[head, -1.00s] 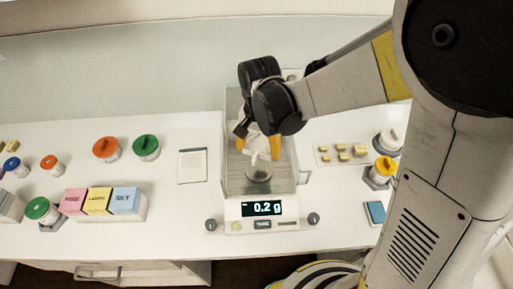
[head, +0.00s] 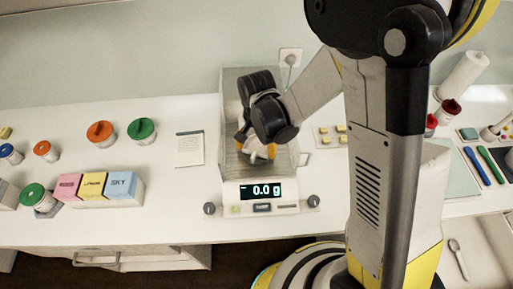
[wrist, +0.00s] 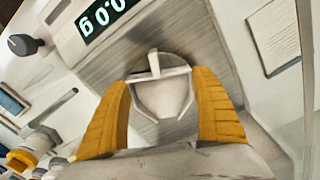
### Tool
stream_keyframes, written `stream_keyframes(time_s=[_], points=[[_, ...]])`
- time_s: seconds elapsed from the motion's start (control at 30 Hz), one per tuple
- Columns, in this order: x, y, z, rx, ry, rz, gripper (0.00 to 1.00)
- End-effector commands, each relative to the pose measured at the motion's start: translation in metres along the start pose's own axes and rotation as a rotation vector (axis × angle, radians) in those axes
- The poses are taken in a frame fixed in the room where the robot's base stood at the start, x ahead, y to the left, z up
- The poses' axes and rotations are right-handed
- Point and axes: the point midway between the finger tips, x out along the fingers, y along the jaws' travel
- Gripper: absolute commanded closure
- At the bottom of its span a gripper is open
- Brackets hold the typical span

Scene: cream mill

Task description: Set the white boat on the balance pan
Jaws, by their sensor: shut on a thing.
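The white boat (wrist: 162,92) is between the two yellow fingers of my gripper (wrist: 172,112) in the wrist view; the fingers are shut on its sides. A short white tab sticks up at its end nearest the display. In the head view my gripper (head: 257,147) is inside the glass-walled chamber of the balance (head: 262,206), and the boat is mostly hidden by the hand. The balance display (head: 261,190) reads about 0.0 g.
Glass walls (head: 228,160) stand close around my gripper. A card (head: 190,149) lies left of the balance. Lidded jars (head: 141,131) and pink, yellow and blue boxes (head: 122,189) stand farther left. A tray of small yellow blocks (head: 329,134) lies to the right.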

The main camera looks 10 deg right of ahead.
Motion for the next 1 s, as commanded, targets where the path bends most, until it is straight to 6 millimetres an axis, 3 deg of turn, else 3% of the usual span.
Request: stream_keyframes(time_s=[0.17,0.2,0.23,0.27,0.67,1.0], points=[[0.005,0.0,0.0,0.0,0.0,0.0,0.44],[0.003,0.0,0.0,0.0,0.0,0.0,0.14],[0.003,0.0,0.0,0.0,0.0,0.0,0.05],[0.003,0.0,0.0,0.0,0.0,0.0,0.03],[-0.005,0.0,0.0,0.0,0.0,0.0,0.03],[-0.079,0.0,0.0,0.0,0.0,0.0,0.03]])
